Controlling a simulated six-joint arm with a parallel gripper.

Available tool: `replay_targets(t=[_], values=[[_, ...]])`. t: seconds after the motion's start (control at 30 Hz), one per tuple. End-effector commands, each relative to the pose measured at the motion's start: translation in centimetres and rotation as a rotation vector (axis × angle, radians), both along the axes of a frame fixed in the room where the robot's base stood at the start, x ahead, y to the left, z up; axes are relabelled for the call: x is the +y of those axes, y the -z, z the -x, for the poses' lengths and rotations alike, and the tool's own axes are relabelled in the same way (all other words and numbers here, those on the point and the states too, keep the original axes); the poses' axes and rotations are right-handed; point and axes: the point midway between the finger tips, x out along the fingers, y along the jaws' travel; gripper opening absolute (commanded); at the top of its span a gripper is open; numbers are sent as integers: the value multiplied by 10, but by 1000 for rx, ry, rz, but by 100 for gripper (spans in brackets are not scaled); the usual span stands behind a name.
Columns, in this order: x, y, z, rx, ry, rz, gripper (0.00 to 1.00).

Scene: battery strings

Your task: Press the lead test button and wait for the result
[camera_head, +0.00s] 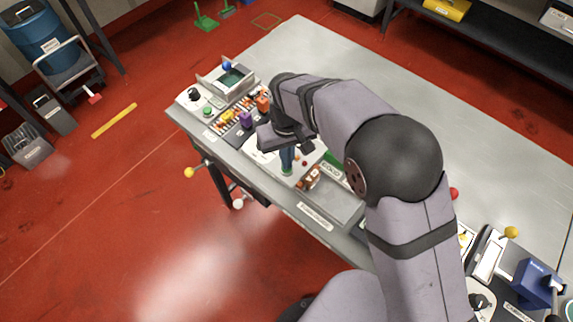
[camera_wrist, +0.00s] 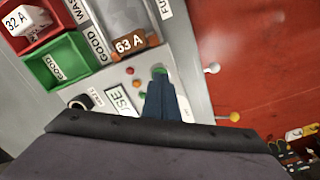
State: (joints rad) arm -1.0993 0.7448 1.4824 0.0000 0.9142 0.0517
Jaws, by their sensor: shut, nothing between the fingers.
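My gripper (camera_head: 287,170) is shut and empty, pointing down at the bench's front part. In the wrist view its closed blue fingers (camera_wrist: 161,88) reach a green button (camera_wrist: 159,71). The fingertips overlap the button, and I cannot tell whether it is pressed. Beside it are small red, orange and green lamps (camera_wrist: 136,83) and a white sign ending in "USE" (camera_wrist: 118,100). Another green button (camera_head: 207,111) is at the bench's left end, near a black knob. No lettering that reads as lead test is legible, so I cannot tell which button bears that name.
A brown 63 A fuse (camera_wrist: 130,45) lies near the fingers. A green bin (camera_wrist: 55,65) and a red bin with a white 32 A fuse (camera_wrist: 20,20) are farther left. Orange and purple parts (camera_head: 246,119) stand left of my gripper. The grey tabletop (camera_head: 330,60) behind is clear.

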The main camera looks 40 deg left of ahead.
Motion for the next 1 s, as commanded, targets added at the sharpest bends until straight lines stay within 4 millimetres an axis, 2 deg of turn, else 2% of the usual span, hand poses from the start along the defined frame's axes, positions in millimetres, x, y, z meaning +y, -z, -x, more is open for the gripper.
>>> replay_targets(t=[0.57, 0.77, 1.0], values=[[0, 12, 0, 0, 0, 1, 0], [0, 8, 0, 0, 0, 1, 0], [0, -8, 0, 0, 0, 1, 0]])
